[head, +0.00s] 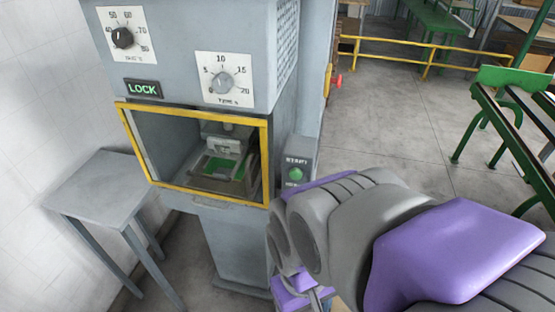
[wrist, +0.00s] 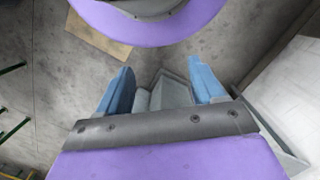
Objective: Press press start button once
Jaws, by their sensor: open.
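The green round start button (head: 296,174) sits on a small grey box (head: 300,150) on the right side of the press (head: 190,50), with small labels above and below it. In the head view my arm comes in from the lower right, and its grey wrist joint is just below and right of the button; the fingertips cannot be made out there. In the wrist view my gripper (wrist: 163,78) shows two blue fingers spread apart. A grey boxy shape (wrist: 172,90) shows between them; I cannot tell which part it is or whether anything touches.
The press has two dials, a LOCK sign (head: 143,89) and a yellow-framed window (head: 200,155) with a green piece inside. A grey side table (head: 95,185) stands at left by the white wall. Green benches (head: 510,130) and a yellow rail stand behind; the floor between is open.

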